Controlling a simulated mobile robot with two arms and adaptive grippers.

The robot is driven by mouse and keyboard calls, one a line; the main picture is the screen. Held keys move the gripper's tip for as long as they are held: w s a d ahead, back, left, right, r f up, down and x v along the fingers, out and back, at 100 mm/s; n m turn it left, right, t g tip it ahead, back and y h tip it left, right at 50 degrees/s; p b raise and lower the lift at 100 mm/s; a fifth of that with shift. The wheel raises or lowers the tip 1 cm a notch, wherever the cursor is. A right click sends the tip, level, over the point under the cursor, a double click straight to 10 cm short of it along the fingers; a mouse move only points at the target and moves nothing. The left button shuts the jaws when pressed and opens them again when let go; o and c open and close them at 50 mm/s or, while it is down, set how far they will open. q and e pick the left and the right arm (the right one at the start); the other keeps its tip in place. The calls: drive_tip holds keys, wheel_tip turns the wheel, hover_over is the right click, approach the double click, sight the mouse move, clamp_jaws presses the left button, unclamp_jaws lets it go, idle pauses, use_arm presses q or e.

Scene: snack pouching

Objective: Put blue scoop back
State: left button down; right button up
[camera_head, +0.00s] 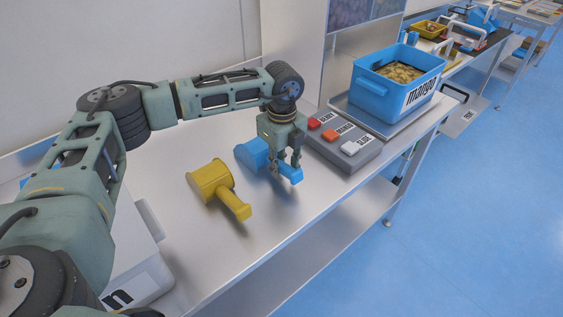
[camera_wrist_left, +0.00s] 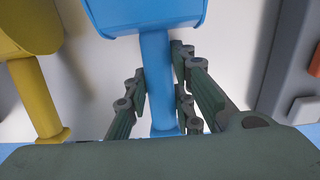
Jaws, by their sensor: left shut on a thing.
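The blue scoop (camera_head: 252,154) is on or just above the metal table, between the yellow scoop and the grey button box; I cannot tell whether it touches the table. My left gripper (camera_head: 290,167) comes down from above and is shut on the scoop's handle. In the left wrist view the blue scoop (camera_wrist_left: 155,70) has its handle between the fingers of my left gripper (camera_wrist_left: 160,98), and its cup lies at the top, partly cut off. The gripper hides part of the scoop in the head view. My right gripper is not in view.
A yellow scoop (camera_head: 210,180) lies just left of the blue one. The grey box (camera_head: 352,158) with red, orange and white buttons is close on the right. A blue mango bin (camera_head: 378,95) stands behind it on a metal plate. The table's front edge (camera_head: 300,228) is near; bare table lies in front.

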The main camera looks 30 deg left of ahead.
use_arm(q)
drive_tip(key=c, duration=1.9)
unclamp_jaws()
drive_tip(key=shift+f, duration=0.15)
drive_tip(key=shift+c, duration=0.2)
drive_tip(key=o, duration=0.5)
drive_tip(key=shift+c, duration=0.2)
drive_tip(key=shift+r, duration=0.3)
wheel_tip(320, 180, up, 10)
drive_tip(key=b, duration=0.2)
drive_tip(key=shift+d+r+b, duration=0.15)
drive_tip(key=shift+r+b, duration=0.05)
drive_tip(key=shift+b, duration=0.1)
drive_tip(key=shift+r, duration=0.7)
